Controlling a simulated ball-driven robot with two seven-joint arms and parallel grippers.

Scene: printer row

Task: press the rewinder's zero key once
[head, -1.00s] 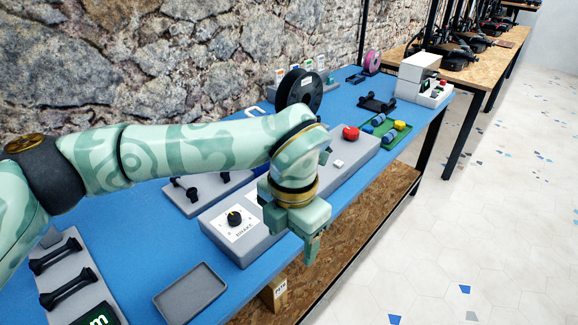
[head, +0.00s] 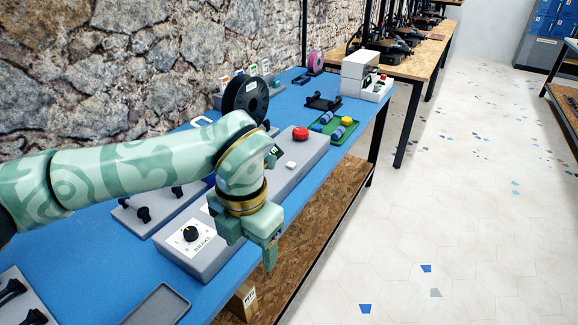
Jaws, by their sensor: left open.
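The rewinder is a long grey box (head: 305,158) on the blue bench. It carries a brake knob (head: 190,234) at its near end, a small display (head: 272,152), a small white key (head: 291,165) and a red mushroom button (head: 300,133). The white key looks like the zero key, but its marking is too small to read. My left gripper (head: 252,244) is open and empty, pointing down by the rewinder's front edge, nearer than the white key and apart from it. My left arm hides the box's middle. My right gripper is not in view.
A black spool (head: 246,97) stands behind the rewinder. A green tray (head: 342,138) with blue and yellow parts lies beyond it. A grey tray (head: 158,307) lies at the near end. The floor (head: 450,220) to the right is clear.

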